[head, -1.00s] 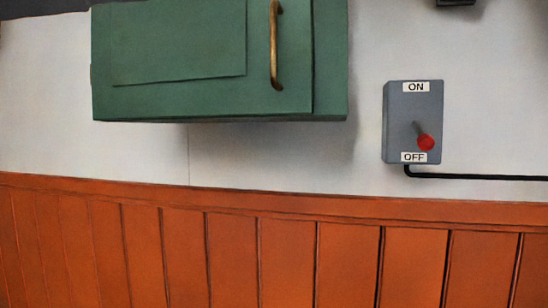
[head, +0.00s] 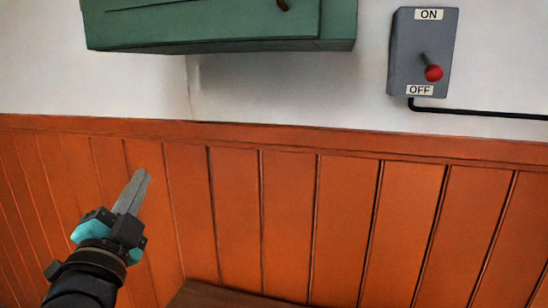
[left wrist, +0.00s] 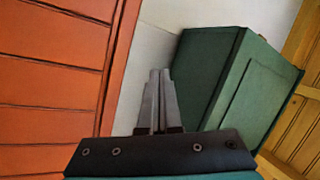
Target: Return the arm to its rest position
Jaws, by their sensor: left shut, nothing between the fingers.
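My left gripper (head: 143,178) is in the lower left of the head view, in front of the orange panelling, pointing up. Its grey fingers are shut together with nothing between them. The closed fingers also show in the left wrist view (left wrist: 160,76). The gripper is apart from the green cabinet (head: 220,29), which hangs higher on the wall. My right gripper is in neither view.
A grey switch box (head: 402,62) marked ON and OFF is on the wall at right. Its red-knobbed lever (head: 433,73) points down towards OFF. A black cable (head: 480,113) runs right from it. A brown wooden surface (head: 225,298) shows at the bottom edge.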

